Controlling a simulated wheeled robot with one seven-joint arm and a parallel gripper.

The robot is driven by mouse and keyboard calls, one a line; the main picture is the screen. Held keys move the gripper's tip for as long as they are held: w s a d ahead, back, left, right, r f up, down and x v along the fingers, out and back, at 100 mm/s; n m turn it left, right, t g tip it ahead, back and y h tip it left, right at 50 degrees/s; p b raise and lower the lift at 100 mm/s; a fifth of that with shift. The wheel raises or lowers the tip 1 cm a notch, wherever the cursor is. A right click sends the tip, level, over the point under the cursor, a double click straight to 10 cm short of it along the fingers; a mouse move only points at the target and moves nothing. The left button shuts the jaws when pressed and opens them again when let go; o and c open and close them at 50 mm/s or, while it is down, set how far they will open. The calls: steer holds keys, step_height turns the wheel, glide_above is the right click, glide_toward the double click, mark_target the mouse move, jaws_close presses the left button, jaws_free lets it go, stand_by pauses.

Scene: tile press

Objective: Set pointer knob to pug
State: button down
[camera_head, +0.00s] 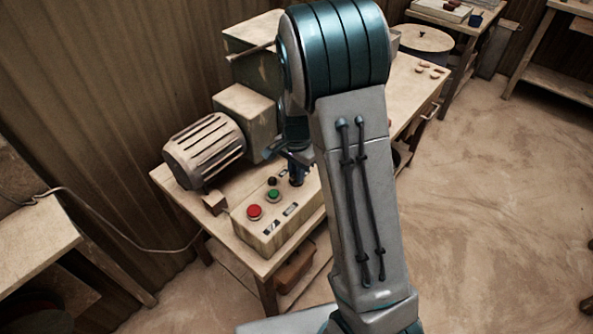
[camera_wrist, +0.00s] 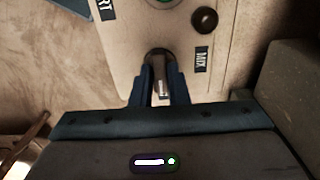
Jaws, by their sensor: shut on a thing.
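The pointer knob (camera_wrist: 161,62) is on the pale face of the control box (camera_wrist: 125,48). In the wrist view its grey bar with a white line stands between my fingers. My gripper (camera_wrist: 162,92) is shut on it, one dark blue finger on each side. A "MIX" label (camera_wrist: 201,60) is to the right of the knob; no "PUG" label can be read. In the head view my gripper (camera_head: 296,178) is down at the right part of the control box (camera_head: 245,232), and the fingers hide the knob.
A red button (camera_head: 254,211), a green button (camera_head: 273,195) and a small black knob (camera_head: 272,181) sit close by on the box. A ribbed motor (camera_head: 205,150) stands behind it on the bench. My arm hides part of the bench.

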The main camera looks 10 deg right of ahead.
steer(key=c, duration=1.4)
jaws_free()
step_height(320, 180, up, 14)
steer(key=s+r+n+t, duration=0.2)
steer(key=s+n, duration=0.8)
steer(key=s, duration=1.1)
steer(key=shift+d+r+n+t, duration=0.35)
steer(key=shift+r+n+t, duration=0.05)
